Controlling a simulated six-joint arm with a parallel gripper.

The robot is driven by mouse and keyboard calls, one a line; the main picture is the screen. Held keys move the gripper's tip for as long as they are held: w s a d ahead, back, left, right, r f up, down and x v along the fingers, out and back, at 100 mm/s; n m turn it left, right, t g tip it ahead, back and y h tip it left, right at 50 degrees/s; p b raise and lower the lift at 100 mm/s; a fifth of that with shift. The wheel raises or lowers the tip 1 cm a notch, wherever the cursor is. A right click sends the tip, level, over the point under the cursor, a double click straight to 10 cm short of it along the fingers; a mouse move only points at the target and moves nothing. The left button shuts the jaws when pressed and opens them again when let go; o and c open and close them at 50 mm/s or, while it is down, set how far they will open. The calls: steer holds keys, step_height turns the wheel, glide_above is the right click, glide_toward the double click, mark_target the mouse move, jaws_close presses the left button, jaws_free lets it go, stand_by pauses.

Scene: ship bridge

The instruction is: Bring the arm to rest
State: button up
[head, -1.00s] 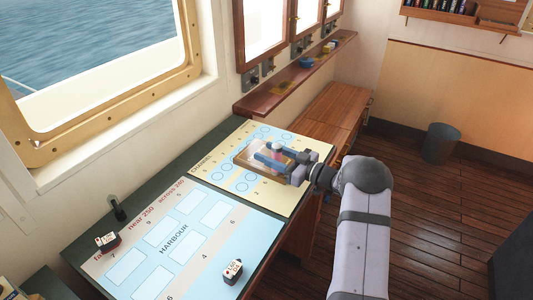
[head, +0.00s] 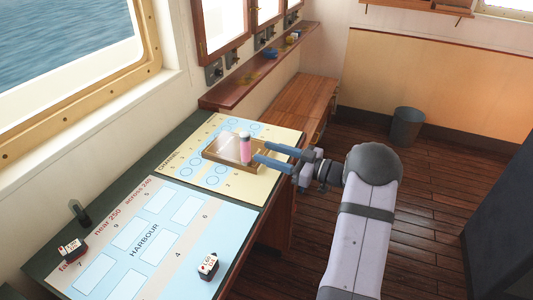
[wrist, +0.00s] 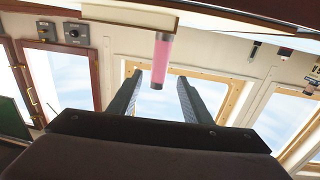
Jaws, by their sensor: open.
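My gripper (head: 262,153) is open with its two blue-grey fingers apart and nothing between them. It is at the right edge of the yellow channel chart, beside a wooden tray (head: 213,157). A pink cylinder with a pale top (head: 246,149) stands upright in the tray, just left of the fingertips. In the wrist view the pink cylinder (wrist: 162,60) shows beyond the two open fingers (wrist: 160,92), apart from them. My arm reaches in from the lower right.
A wooden shelf (head: 262,65) with small items runs along the wall. A grey bin (head: 407,127) stands on the open floor at right.

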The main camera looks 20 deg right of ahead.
steer(key=shift+w, duration=0.1)
steer(key=shift+w+r+h, duration=0.3)
steer(key=w+d+r+m+h+p, duration=0.1)
steer(key=w+d+m+h+p, duration=0.3)
steer(key=h, duration=0.6)
steer(key=s+a+f+m+g+h, duration=0.1)
steer(key=s, duration=0.1)
steer(key=s+a+m+g, duration=0.1)
steer(key=s, duration=0.2)
steer(key=s+a+f+m+g+h, duration=0.1)
steer(key=s+a, duration=0.1)
steer(key=s, duration=0.1)
steer(key=shift+f+g+h, duration=0.3)
steer(key=shift+g, duration=0.1)
steer(key=s+a+f+g, duration=0.1)
steer(key=s+a+g, duration=0.2)
steer(key=s, duration=0.6)
steer(key=s+a+f+g+y, duration=0.1)
steer(key=s+a+f+g, duration=0.1)
steer(key=s+a, duration=0.4)
steer(key=s+a+f+m+g+p, duration=0.1)
steer(key=s+a+g, duration=0.3)
steer(key=s, duration=0.9)
steer(key=shift+a+f+g+y, duration=0.3)
steer(key=shift+f+g, duration=0.2)
steer(key=shift+f, duration=0.2)
